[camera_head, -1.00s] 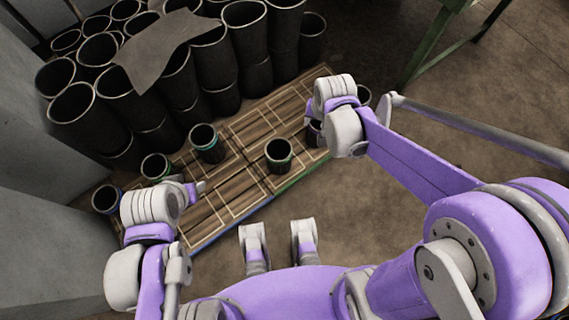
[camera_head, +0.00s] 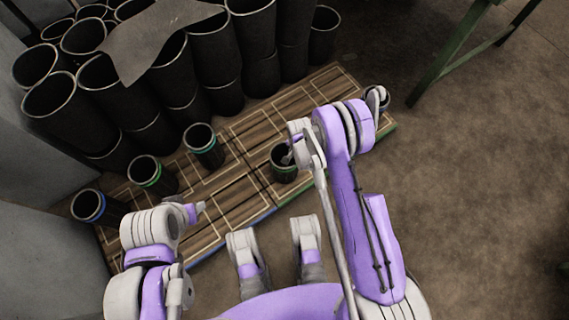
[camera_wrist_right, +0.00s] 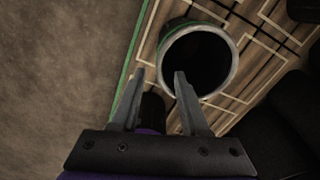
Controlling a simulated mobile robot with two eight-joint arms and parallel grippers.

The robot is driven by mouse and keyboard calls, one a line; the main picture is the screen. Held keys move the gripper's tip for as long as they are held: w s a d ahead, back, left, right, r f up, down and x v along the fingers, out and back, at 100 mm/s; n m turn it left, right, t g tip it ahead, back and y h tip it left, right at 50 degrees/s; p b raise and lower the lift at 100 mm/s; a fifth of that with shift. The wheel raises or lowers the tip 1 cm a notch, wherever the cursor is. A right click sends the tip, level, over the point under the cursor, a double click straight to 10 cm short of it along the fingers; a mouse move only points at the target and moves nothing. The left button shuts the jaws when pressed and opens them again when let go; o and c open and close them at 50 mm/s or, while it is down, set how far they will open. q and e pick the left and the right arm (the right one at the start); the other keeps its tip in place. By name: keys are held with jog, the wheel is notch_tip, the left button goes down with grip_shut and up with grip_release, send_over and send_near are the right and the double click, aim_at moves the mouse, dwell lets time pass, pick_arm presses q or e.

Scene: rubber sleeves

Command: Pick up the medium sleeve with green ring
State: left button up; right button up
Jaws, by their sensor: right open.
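A black sleeve with a green ring (camera_head: 285,173) stands upright on the wooden board, partly hidden by my right gripper (camera_head: 289,157). In the right wrist view a sleeve with a pale rim and a green band (camera_wrist_right: 168,42) lies just ahead of my open right gripper (camera_wrist_right: 158,76). One fingertip overlaps its rim in the picture; contact cannot be told. Two other sleeves with greenish rings, one nearer the left (camera_head: 160,184) and one behind (camera_head: 211,156), stand on the board. Which is medium is unclear. My left gripper (camera_head: 199,208) is above the board's front left; its jaws are unclear.
The wooden board (camera_head: 235,195) has pale outlined spaces. Tall black tubes (camera_head: 205,60) crowd the back under a grey sheet (camera_head: 150,40). The floor at right is clear.

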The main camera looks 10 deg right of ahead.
notch_tip(320, 180, down, 9)
jog(key=b, duration=0.2)
jog(key=shift+b, duration=0.35)
jog(key=shift+d+f, duration=0.1)
jog(key=shift+c, duration=0.3)
grip_shut()
dwell(0.9)
